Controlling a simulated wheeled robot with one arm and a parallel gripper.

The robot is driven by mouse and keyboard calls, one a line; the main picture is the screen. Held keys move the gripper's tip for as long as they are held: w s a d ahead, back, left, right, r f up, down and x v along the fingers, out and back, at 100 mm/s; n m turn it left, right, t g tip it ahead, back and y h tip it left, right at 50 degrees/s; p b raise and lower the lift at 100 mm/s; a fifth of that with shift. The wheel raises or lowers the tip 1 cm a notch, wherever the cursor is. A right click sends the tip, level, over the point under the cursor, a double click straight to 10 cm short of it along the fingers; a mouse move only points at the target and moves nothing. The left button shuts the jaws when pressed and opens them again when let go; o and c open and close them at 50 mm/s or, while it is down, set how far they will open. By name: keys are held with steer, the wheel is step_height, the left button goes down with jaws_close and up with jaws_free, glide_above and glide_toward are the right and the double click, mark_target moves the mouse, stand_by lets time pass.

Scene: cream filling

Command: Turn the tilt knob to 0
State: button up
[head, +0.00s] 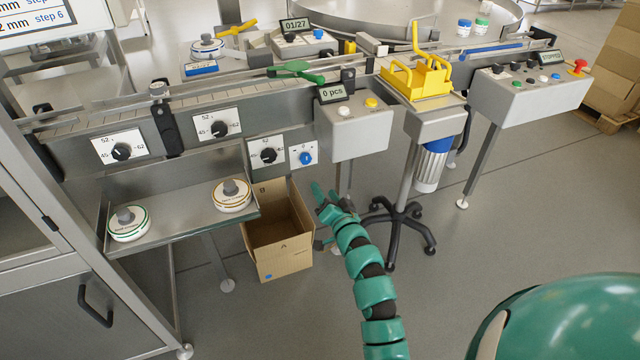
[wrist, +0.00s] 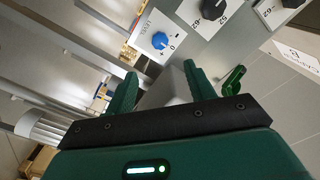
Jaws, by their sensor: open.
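A blue knob (head: 306,158) sits on a small white plate on the machine's grey front panel, and I take it for the tilt knob. In the wrist view the blue knob (wrist: 159,40) has a 0 with minus and plus marks beside it. I cannot tell exactly where it points. My gripper (head: 325,194) is below and slightly right of the knob in the head view. In the wrist view my gripper (wrist: 160,84) has its green fingers apart with nothing held, and the knob shows beyond the fingertips, not touched.
A black knob (head: 267,155) on a scale plate is just left of the blue one. A control box (head: 352,135) juts out at the right. Below are an open cardboard box (head: 284,262) and a metal shelf (head: 180,217) with two round discs.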

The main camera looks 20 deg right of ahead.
steer(key=shift+s, duration=1.95)
